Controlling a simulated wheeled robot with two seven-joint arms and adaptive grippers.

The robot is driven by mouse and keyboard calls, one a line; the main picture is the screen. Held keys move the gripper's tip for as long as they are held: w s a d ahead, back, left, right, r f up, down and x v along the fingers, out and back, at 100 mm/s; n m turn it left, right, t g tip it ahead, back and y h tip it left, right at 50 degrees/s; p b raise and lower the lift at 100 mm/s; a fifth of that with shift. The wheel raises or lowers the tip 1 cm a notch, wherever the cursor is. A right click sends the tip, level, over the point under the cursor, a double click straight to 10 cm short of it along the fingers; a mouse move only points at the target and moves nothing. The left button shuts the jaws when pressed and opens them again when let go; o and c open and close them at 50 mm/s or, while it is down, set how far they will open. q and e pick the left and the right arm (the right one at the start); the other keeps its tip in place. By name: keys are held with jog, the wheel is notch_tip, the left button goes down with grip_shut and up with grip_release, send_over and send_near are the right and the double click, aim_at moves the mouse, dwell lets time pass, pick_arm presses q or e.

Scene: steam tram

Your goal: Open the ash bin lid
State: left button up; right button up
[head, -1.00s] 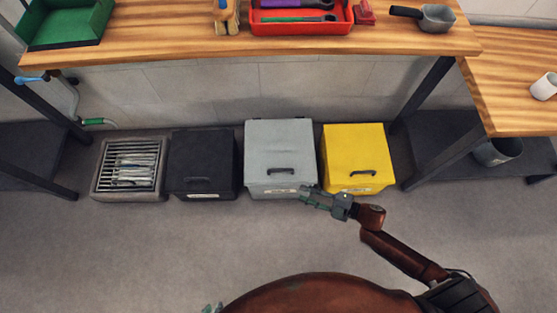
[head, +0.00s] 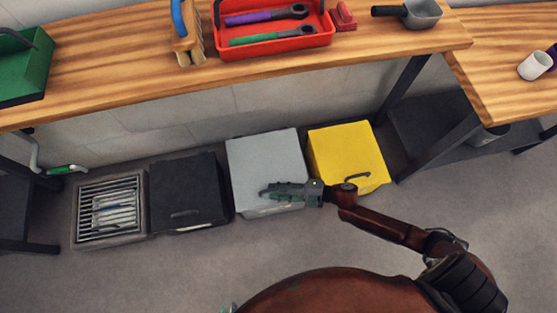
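Three lidded bins stand on the floor under the bench: a black bin (head: 187,185), a grey bin (head: 262,158) and a yellow bin (head: 345,150). Their labels are unreadable, so I cannot tell which is the ash bin. All lids look shut. My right gripper (head: 270,190) is over the front part of the grey bin's lid, its fingers pointing left and hiding the lid handle. I cannot tell whether it touches the handle or whether its fingers are open. Only a small greenish tip of my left gripper (head: 229,308) shows at the bottom edge.
A grated box (head: 77,222) stands left of the black bin. The wooden bench (head: 120,75) overhangs behind the bins, holding a red tray (head: 285,42), a green bin (head: 25,70) and a pan (head: 422,14). The floor in front is clear.

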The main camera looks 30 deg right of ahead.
jog(key=shift+x, duration=0.95)
jog(key=shift+d, duration=0.1)
jog(key=c, duration=0.6)
grip_shut()
jog(key=shift+s+f, duration=0.1)
jog(key=shift+f, duration=0.05)
